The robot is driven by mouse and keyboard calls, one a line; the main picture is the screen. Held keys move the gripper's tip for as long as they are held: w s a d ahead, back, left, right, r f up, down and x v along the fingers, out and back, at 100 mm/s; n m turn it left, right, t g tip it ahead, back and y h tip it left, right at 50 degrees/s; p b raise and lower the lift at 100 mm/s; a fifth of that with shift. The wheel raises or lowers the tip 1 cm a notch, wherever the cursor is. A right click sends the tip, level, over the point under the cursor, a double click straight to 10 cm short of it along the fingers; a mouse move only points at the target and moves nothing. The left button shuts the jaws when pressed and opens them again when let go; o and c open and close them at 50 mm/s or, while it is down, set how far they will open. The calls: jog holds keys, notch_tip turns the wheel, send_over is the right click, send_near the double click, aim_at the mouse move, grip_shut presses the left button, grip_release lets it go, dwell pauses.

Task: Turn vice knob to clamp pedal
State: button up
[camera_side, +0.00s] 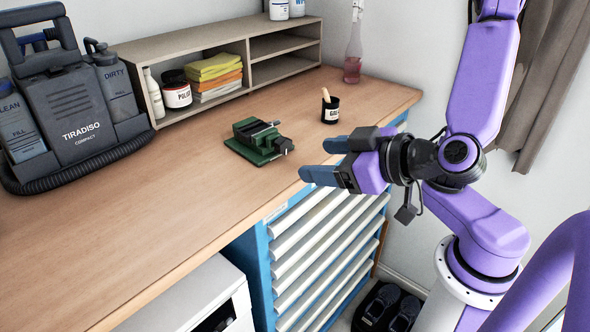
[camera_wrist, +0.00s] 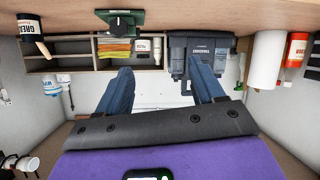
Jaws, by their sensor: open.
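The green vice (camera_side: 258,140) sits on the wooden worktop near its front edge. Its dark knob (camera_side: 284,145) points toward the front right. In the wrist view the vice (camera_wrist: 139,17) is at the top, with the black knob (camera_wrist: 121,27) facing the camera. I cannot make out a separate pedal at the vice. My gripper (camera_side: 318,160) is open and empty, with its two blue fingers apart. It is in front of the worktop edge, to the right of the vice and apart from it. The fingers also show in the wrist view (camera_wrist: 160,78).
A black grease pot (camera_side: 330,110) with a brush stands right of the vice. A shelf (camera_side: 262,60) with cloths and a pink bottle (camera_side: 353,55) are behind. A grey cleaning machine (camera_side: 75,105) is at left.

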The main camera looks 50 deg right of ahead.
jog(key=s+a+r+n+g+y, duration=0.2)
jog(key=a+r+n+y, duration=0.1)
jog(key=a+n+y, duration=0.2)
jog(key=s+a+r+n+g+y, duration=0.3)
jog(key=a+r+n+y, duration=0.1)
jog(key=a+n+y, duration=0.2)
jog(key=shift+a+r+y, duration=0.15)
jog(key=shift+a+y, duration=0.45)
jog(key=shift+a, duration=0.65)
